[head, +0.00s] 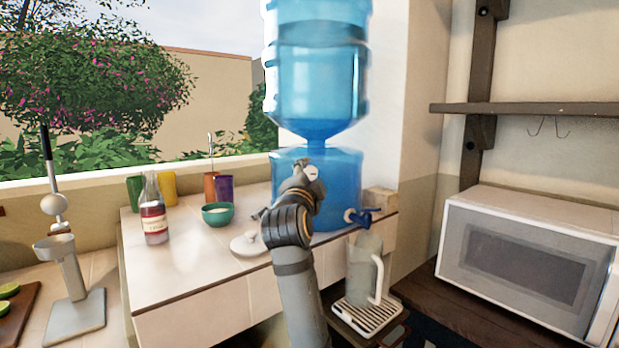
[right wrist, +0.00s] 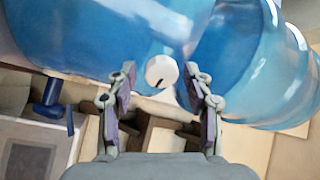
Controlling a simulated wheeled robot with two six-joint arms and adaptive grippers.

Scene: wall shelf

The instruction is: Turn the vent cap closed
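The vent cap is a small white round knob with a short dark mark (right wrist: 161,71) on the blue water dispenser (right wrist: 90,35). In the head view the dispenser (head: 330,190) carries a large blue bottle (head: 318,75), and a white bit of the cap (head: 312,173) shows by my right gripper (head: 306,166). In the right wrist view that gripper (right wrist: 160,74) is open, one finger on each side of the cap, with a small gap to each. I cannot tell how deep the fingertips reach around it. My left gripper is not in view.
A blue tap (head: 361,216) sticks out low on the dispenser, above a clear pitcher (head: 361,272) on a drip tray (head: 366,318). Left on the counter are a bottle (head: 153,222), a green bowl (head: 217,214) and a white lid (head: 250,244). A microwave (head: 525,260) stands right.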

